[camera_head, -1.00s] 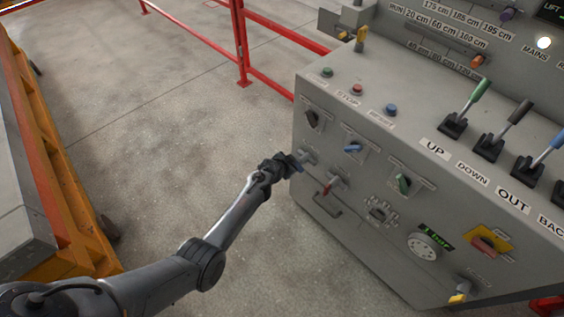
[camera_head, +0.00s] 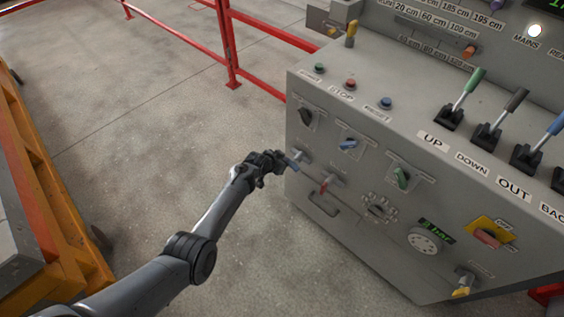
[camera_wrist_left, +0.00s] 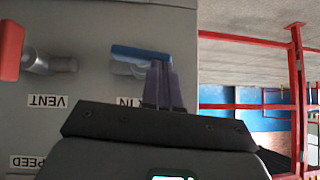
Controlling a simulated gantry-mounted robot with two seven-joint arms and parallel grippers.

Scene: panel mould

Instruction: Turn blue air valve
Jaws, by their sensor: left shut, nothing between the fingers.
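The blue air valve (camera_head: 292,164) is a small lever on a metal fitting at the left edge of the grey panel's front. In the left wrist view the blue lever (camera_wrist_left: 140,53) lies across the picture above the label IN. My left gripper (camera_head: 281,158) is right beside the lever in the head view. In the left wrist view its fingers (camera_wrist_left: 163,86) are together, their tips at the right end of the lever and partly overlapping it. Nothing is held between them. I cannot tell whether they touch the lever. My right gripper is not in view.
A red valve lever (camera_head: 324,185) sits just right of the blue one, above VENT in the wrist view (camera_wrist_left: 10,50). A blue knob (camera_head: 348,144) and a black knob (camera_head: 306,117) are above. Open floor (camera_head: 140,150) lies left of the panel.

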